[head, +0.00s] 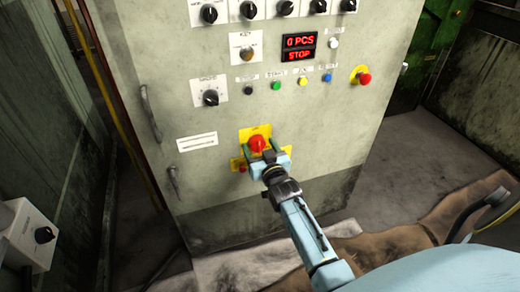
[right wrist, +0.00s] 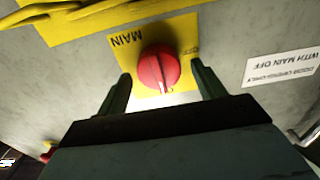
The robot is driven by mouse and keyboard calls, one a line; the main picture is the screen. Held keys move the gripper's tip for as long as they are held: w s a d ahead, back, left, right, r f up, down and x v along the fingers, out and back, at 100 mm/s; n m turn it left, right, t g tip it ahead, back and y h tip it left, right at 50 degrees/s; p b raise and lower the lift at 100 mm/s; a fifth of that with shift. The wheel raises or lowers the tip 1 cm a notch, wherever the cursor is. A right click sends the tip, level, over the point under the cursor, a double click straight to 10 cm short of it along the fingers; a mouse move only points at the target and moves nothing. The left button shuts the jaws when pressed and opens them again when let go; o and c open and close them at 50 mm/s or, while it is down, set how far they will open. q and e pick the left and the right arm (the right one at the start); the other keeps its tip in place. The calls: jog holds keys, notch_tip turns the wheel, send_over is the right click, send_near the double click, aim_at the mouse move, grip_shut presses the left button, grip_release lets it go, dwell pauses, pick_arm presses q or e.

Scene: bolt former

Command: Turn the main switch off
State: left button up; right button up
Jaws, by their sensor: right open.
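The main switch is a red rotary knob (head: 257,144) on a yellow plate (head: 262,131) low on the cabinet front. In the right wrist view the red knob (right wrist: 157,68) sits on its yellow plate (right wrist: 127,63) lettered MAIN, upside down there. A pale mark on the knob points toward the bottom of that picture. My right gripper (head: 260,149) is open in front of the knob. In the right wrist view its two fingers (right wrist: 161,85) stand apart, one on each side of the knob, with gaps visible; contact cannot be seen. My left gripper is not in view.
The cabinet (head: 215,170) carries dials, coloured buttons and a red display (head: 299,46) reading 0 PCS, STOP. A red mushroom button (head: 364,78) is at right. Door handles (head: 151,112) are at left. A grey box with a knob (head: 28,236) stands lower left.

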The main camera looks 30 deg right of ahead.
jog(key=shift+c, duration=0.4)
jog(key=c, duration=0.9)
